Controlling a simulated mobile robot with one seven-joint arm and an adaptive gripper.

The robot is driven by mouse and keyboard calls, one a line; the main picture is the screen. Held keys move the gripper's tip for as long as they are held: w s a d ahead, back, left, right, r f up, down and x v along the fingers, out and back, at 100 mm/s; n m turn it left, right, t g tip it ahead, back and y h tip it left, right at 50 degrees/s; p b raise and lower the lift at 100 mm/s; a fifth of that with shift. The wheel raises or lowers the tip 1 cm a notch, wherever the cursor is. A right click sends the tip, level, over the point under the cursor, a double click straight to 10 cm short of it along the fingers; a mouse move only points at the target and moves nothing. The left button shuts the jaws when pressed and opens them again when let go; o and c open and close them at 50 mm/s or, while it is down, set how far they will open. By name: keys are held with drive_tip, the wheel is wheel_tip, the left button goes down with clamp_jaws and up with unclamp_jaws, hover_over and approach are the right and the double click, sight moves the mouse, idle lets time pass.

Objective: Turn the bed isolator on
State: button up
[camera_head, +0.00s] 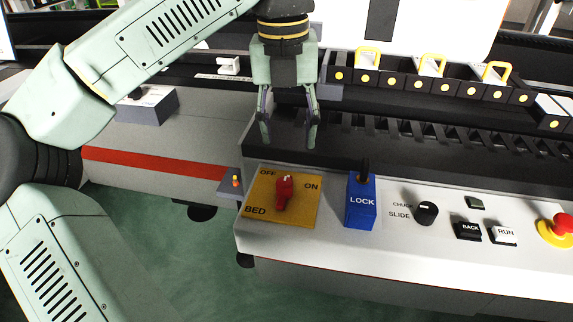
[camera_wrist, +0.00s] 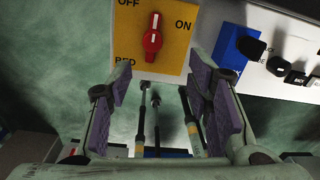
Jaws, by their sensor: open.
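The bed isolator is a red rotary handle (camera_head: 284,190) on a yellow plate (camera_head: 258,214) marked OFF, ON and BED. In the wrist view the red handle (camera_wrist: 153,38) stands in line with the top of the picture, between the OFF and ON labels, nearer upright than sideways. My gripper (camera_head: 289,142) hangs above and behind the plate in the head view, with its fingers apart and nothing between them. In the wrist view the gripper's purple-padded fingers (camera_wrist: 167,100) are spread below the yellow plate (camera_wrist: 180,58), apart from the handle.
Right of the plate are a blue LOCK block (camera_head: 360,212) with a dark lever, a black CHUCK/SLIDE knob (camera_head: 427,213), BACK (camera_head: 468,230) and RUN (camera_head: 503,235) buttons, and a red emergency button (camera_head: 562,224). A rack with yellow handles (camera_head: 432,66) stands behind.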

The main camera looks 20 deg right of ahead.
sight(284, 182)
drive_tip(key=shift+y, duration=0.3)
drive_tip(key=f, duration=1.1)
drive_tip(key=shift+w+a+p, duration=0.15)
drive_tip(key=shift+a+p, duration=0.15)
drive_tip(key=shift+p, duration=0.1)
drive_tip(key=shift+c, duration=0.3)
clamp_jaws()
